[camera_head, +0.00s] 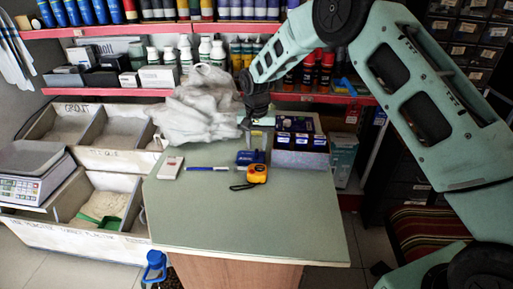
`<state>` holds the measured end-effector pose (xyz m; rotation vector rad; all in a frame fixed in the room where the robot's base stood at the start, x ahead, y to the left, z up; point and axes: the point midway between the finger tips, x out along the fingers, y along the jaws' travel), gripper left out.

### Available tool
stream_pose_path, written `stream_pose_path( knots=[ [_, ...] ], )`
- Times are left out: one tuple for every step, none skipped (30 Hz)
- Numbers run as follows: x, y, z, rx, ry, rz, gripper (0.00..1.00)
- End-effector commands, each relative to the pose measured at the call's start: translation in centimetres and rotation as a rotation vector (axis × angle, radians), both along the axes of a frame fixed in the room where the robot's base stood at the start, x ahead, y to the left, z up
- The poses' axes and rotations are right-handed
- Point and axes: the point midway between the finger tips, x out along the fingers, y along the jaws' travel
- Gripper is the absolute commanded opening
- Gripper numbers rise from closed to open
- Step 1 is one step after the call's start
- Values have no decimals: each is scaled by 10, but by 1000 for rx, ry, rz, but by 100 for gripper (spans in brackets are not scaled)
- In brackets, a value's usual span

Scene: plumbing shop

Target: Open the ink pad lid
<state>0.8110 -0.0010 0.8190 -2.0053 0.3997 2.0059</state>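A small blue object (250,157), which looks like the ink pad, lies on the green-topped table just left of the grey box. My gripper (251,129) hangs from above, over the back of the blue object. Its fingers are small and dark here, and I cannot tell whether they are apart or touch anything. A pale upright shape shows just behind the blue object; I cannot tell whether it is a raised lid or part of the gripper.
A yellow tape measure (256,174), a blue pen (207,169) and a white box (171,168) lie near the blue object. A grey box (300,159) of dark blue packs stands right. A crumpled whitish heap (197,112) is behind. The table front (245,220) is clear.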

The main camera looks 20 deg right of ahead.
Motion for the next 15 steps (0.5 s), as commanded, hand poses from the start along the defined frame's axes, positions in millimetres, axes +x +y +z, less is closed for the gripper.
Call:
stream_pose_path(
  knots=[
    [0,0,-7,0,2,0,33],
    [0,0,-11,0,2,1,33],
    [0,0,-15,-1,1,1,33],
    [0,0,-17,-1,0,1,33],
    [0,0,-19,0,0,1,33],
    [0,0,-21,0,0,1,33],
    [0,0,-23,0,0,1,33],
    [0,0,-24,0,0,1,33],
    [0,0,-24,0,0,1,33],
    [0,0,-25,0,0,1,33],
    [0,0,-25,0,0,1,33],
    [0,0,-25,0,0,1,33],
    [0,0,-25,0,0,1,33],
    [0,0,-25,0,0,1,33],
    [0,0,-25,0,0,1,33]
  ],
)
